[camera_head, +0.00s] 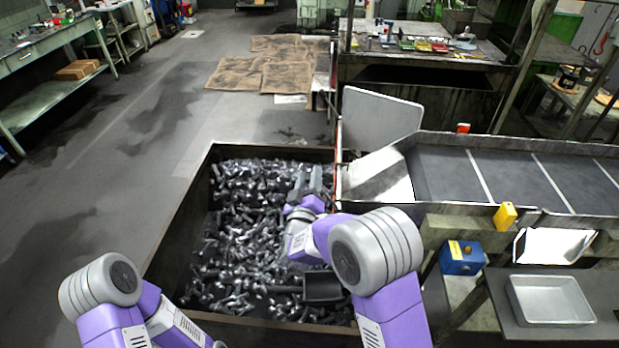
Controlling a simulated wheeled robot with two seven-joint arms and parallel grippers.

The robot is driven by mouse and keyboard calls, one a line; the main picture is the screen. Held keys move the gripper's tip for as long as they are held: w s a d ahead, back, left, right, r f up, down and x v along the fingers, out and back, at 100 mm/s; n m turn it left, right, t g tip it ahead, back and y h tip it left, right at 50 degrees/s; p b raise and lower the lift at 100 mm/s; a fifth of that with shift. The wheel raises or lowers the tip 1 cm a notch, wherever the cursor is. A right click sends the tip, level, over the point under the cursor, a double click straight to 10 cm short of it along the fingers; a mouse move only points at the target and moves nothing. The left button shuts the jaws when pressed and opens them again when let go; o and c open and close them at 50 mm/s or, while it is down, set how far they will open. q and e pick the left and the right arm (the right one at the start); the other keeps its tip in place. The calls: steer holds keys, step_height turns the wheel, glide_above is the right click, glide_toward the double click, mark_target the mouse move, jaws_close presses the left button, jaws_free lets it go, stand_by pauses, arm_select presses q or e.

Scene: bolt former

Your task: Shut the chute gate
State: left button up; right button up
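The chute gate looks to be the flat light-grey plate (380,118) that stands raised and tilted beside the mouth of the chute (378,177). The chute mouth is open towards the bin and its pale floor shows. My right gripper (310,182) is small in the view, over the bin of bolts, left of the chute mouth and apart from the plate. I cannot tell whether its fingers are open or shut, and nothing clear shows between them. My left arm comes in at the lower left; its gripper is not in view.
A dark-walled bin (178,225) full of loose bolts lies below and left of the chute. A dark conveyor (510,180) runs right from the chute. A yellow block (505,216), a blue box (461,258) and a metal tray (549,299) are at the right. Open floor lies left.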

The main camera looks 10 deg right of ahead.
steer(key=shift+o, duration=0.7)
steer(key=v, duration=0.7)
steer(key=shift+s, duration=0.25)
steer(key=shift+a, duration=0.1)
